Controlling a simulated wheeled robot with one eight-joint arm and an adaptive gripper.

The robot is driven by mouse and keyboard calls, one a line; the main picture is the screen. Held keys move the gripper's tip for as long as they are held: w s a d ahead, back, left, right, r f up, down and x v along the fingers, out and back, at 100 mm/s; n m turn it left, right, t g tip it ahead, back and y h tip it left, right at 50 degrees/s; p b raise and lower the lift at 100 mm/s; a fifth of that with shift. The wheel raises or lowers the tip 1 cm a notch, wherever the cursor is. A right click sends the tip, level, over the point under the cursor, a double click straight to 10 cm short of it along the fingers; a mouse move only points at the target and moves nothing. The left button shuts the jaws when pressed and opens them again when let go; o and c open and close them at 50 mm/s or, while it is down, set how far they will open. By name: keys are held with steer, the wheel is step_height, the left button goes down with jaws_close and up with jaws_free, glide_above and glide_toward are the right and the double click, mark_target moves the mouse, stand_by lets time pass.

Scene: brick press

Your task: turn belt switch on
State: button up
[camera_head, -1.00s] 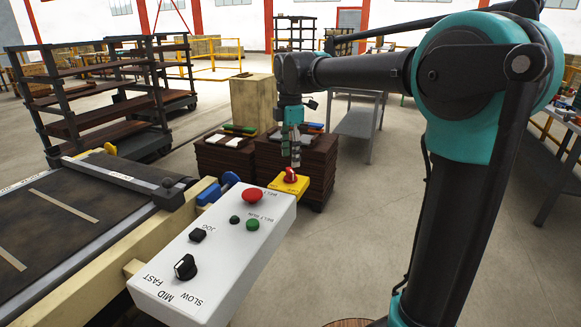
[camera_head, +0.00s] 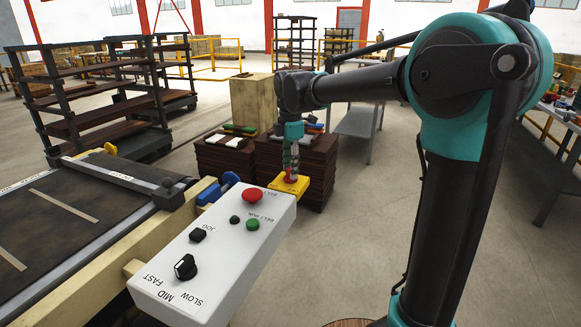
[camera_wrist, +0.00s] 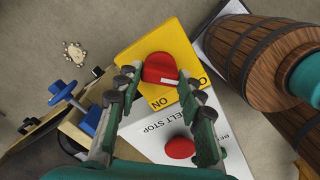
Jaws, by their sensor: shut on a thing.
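The belt switch is a red rotary knob (camera_wrist: 160,68) on a yellow plate (camera_wrist: 140,48) at the far end of the white control box (camera_head: 215,260). The yellow plate (camera_head: 283,187) also shows in the head view. In the wrist view, "ON" is printed below the knob and a label starting with "O" lies to its right, partly hidden by a finger. In the head view my gripper (camera_head: 290,168) is directly over the plate and mostly hides the knob.
A red belt stop button (camera_head: 252,195) sits close to the switch; the wrist view shows this button (camera_wrist: 180,148) near the right finger. Green buttons (camera_head: 252,224), a jog button (camera_head: 198,235) and a speed knob (camera_head: 185,267) follow. The conveyor (camera_head: 75,215) is left. Stacked boards (camera_head: 318,165) stand behind.

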steer(key=shift+c, duration=1.1)
steer(key=shift+m, duration=0.3)
steer(key=m, duration=0.3)
steer(key=shift+m, duration=0.3)
steer(key=m, duration=0.4)
steer(key=shift+m, duration=0.3)
steer(key=m, duration=0.9)
